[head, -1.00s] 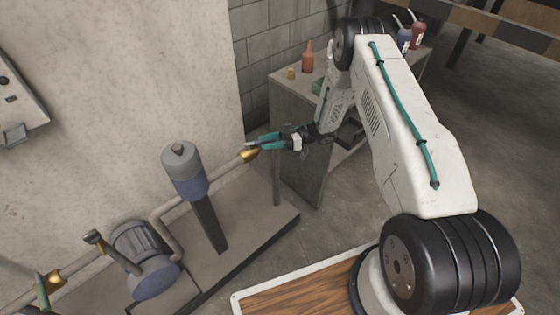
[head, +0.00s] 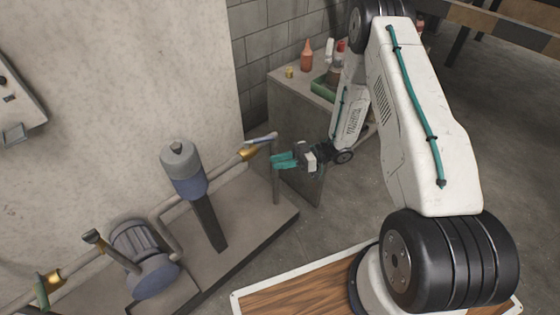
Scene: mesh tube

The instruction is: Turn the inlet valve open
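A brass valve (head: 249,153) sits at the right end of the pipe, with a blue-grey lever (head: 261,138) reaching up and right, roughly along the pipe. A second brass valve (head: 52,277) is at the far left of the pipe, with a green handle (head: 42,291) lying across the pipe. No label shows which one is the inlet. My gripper (head: 281,161), with teal fingers, is just right of and below the blue-grey lever and looks apart from it. Nothing shows in its fingers. The gap between them is too small to judge.
A blue-grey cylinder on a post (head: 186,172) and a motor-like pump (head: 143,260) stand on the plinth (head: 265,225) along the wall. A cabinet (head: 295,125) with bottles is behind my gripper. A wooden board (head: 290,297) is in front. The floor between is clear.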

